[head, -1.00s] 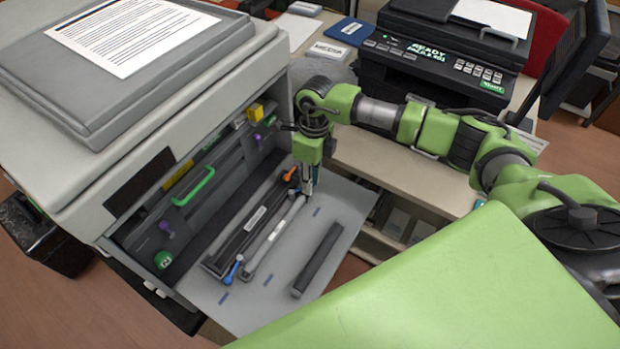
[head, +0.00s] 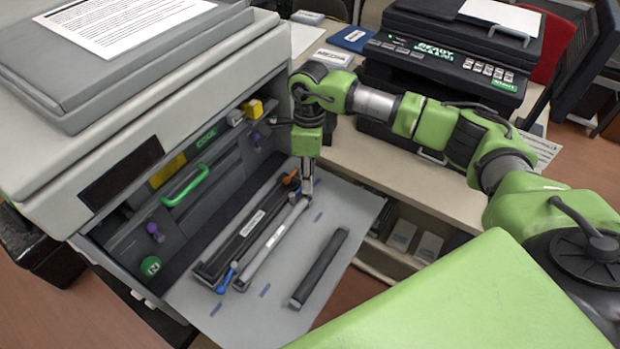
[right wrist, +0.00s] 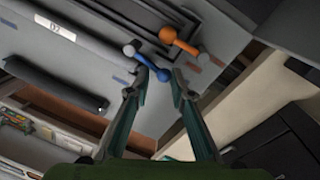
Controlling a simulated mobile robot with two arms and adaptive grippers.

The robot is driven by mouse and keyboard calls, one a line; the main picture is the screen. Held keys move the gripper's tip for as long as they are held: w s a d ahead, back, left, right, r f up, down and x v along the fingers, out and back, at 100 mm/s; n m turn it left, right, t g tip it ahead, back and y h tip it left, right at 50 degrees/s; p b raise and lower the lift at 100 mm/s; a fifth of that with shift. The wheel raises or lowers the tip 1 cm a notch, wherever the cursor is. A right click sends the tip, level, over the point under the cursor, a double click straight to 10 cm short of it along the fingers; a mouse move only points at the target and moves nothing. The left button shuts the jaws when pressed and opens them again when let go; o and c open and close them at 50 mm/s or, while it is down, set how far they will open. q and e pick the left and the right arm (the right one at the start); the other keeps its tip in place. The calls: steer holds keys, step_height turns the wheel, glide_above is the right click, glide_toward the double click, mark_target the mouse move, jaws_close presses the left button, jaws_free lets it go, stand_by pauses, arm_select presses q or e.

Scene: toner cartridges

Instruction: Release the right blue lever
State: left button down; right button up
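The right blue lever (right wrist: 146,61) shows in the right wrist view, running from a pale round end to a blue knob. The knob lies at the gap between my right gripper's fingertips (right wrist: 161,81), which are apart. In the head view my right gripper (head: 307,190) points down at the far end of the cartridge unit (head: 268,240), and the right blue lever is hidden or too small to tell there. An orange lever (head: 291,179) is beside the gripper; it also shows in the wrist view (right wrist: 178,41). Another blue lever (head: 226,278) is at the near end. My left gripper is out of view.
A loose dark bar (head: 320,268) lies on the grey open tray (head: 285,292). The printer's inner wall has a green handle (head: 185,186) and purple knobs close to the unit. A beige desk (head: 425,185) with a black printer (head: 440,55) stands to the right.

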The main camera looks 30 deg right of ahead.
steer(key=o, duration=0.4)
steer(key=shift+w+a+r, duration=0.2)
steer(key=shift+w+a, duration=0.05)
steer(key=shift+a, duration=0.25)
steer(key=shift+f, duration=0.15)
steer(key=shift+s+d, duration=0.15)
steer(key=shift+d, duration=0.15)
